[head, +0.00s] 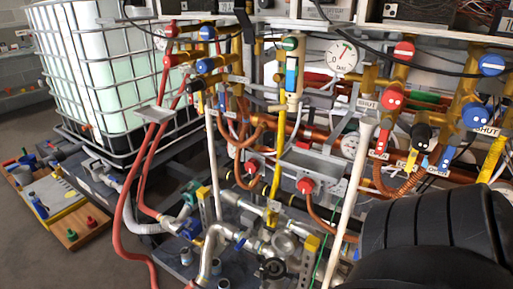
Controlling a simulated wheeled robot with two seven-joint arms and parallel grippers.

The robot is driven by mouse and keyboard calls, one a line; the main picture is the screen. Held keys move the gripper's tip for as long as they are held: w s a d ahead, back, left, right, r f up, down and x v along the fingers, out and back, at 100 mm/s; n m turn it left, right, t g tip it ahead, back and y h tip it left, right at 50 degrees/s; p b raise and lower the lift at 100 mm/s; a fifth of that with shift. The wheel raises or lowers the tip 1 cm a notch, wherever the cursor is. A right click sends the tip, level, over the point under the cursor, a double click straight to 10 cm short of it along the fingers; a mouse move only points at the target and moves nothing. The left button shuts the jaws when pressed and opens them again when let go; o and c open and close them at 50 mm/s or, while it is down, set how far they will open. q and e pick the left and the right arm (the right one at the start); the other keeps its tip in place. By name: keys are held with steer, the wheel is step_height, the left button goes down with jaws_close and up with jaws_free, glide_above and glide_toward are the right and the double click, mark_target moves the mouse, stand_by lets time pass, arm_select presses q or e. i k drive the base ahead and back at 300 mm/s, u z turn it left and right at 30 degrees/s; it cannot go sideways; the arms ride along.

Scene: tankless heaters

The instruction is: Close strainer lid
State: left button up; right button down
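I cannot pick out the strainer lid with certainty. Low in the middle of the head view, a cluster of metal pipe fittings holds a round silver fitting (286,244) and a round dark knob or cap (273,268). Either may belong to a strainer, and I cannot tell whether a lid there is open or closed. Neither of my grippers shows in the head view. A large black ribbed shape fills the lower right corner and hides what lies behind it.
A caged white tank (98,75) stands at the back left. Red hoses (122,215) hang left of the fittings. White upright pipes (350,200), copper pipes and valves crowd the middle and right. A board with coloured parts (62,208) lies on the floor at left.

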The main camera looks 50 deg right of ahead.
mark_target(284, 242)
steer(key=i, duration=0.75)
steer(key=z, duration=2.8)
steer(key=i, duration=0.6)
steer(key=u, duration=1.2)
